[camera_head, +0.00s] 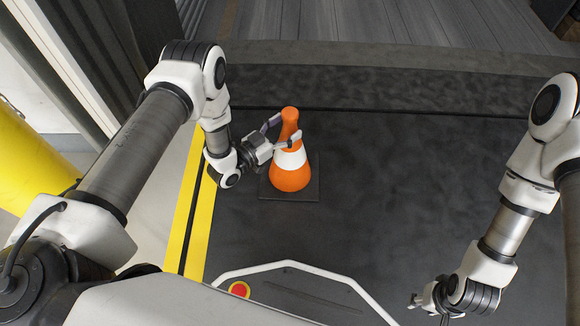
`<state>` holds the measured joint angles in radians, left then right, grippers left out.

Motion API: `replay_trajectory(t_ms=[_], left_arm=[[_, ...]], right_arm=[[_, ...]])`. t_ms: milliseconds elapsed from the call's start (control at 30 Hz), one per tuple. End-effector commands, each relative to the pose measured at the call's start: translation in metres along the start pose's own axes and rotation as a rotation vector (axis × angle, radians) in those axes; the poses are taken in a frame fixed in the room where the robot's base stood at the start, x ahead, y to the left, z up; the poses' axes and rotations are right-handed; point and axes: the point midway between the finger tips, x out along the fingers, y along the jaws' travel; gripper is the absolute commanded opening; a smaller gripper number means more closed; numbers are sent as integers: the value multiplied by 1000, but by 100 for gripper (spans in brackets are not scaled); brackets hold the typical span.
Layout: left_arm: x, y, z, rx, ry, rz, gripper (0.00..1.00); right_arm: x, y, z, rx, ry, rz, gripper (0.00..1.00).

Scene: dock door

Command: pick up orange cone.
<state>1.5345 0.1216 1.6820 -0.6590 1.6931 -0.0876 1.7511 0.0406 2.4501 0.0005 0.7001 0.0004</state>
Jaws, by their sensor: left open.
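The orange cone (290,178) stands upright on its dark square base (308,190) on the dark floor, left of the picture's middle. It has a white band around its middle. My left gripper (285,131) comes in from the left at the cone's upper part. Its fingers are open, one near the far side of the cone's neck and one in front of it near the white band. I cannot tell whether either finger touches the cone. My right gripper (418,301) is low at the right, away from the cone, and its fingers are too small to read.
A yellow line (200,232) runs along the floor left of the cone. A yellow post (25,165) stands at the far left beside the dock door frame. A ridged metal floor (390,22) lies beyond. The dark floor right of the cone is clear.

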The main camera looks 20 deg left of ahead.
Motion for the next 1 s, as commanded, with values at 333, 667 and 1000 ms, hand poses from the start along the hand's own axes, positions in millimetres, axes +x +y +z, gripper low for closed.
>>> replay_trajectory(t_ms=[333, 667, 1000], left_arm=[[17, 0, 2, -1, -3, -1, 69], [17, 0, 1, -1, -1, -1, 0], [17, 0, -5, -1, -1, -1, 0]], right_arm=[[9, 0, -1, 3, 2, 0, 40], [9, 0, -1, 3, 2, 0, 40], [4, 0, 0, 2, 1, 0, 40]])
